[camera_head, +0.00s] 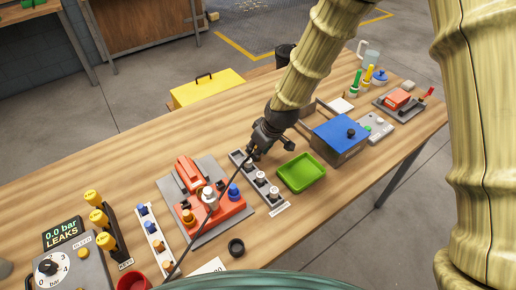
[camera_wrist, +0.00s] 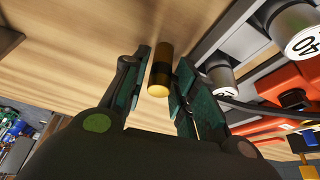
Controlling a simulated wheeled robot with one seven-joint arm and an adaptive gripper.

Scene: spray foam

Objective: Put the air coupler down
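My gripper (camera_head: 256,150) is low over the middle of the bench, beside the back end of a grey strip of numbered posts. In the wrist view its two green-padded fingers (camera_wrist: 166,60) stand a little apart. A small brass-coloured cylinder with a dark band, which looks like the air coupler (camera_wrist: 159,85), is between them. Narrow strips of bench seem to show beside it, so I cannot tell whether the pads touch it. In the head view the coupler is hidden by my gripper. A thin black hose (camera_head: 213,210) runs from there to the lower left.
The grey post strip (camera_head: 240,157) is close by. A green tray (camera_head: 301,186) and a blue box (camera_head: 341,142) stand to the right. An orange block with knobs (camera_head: 219,212) stands to the left. Bare wood shows behind my gripper.

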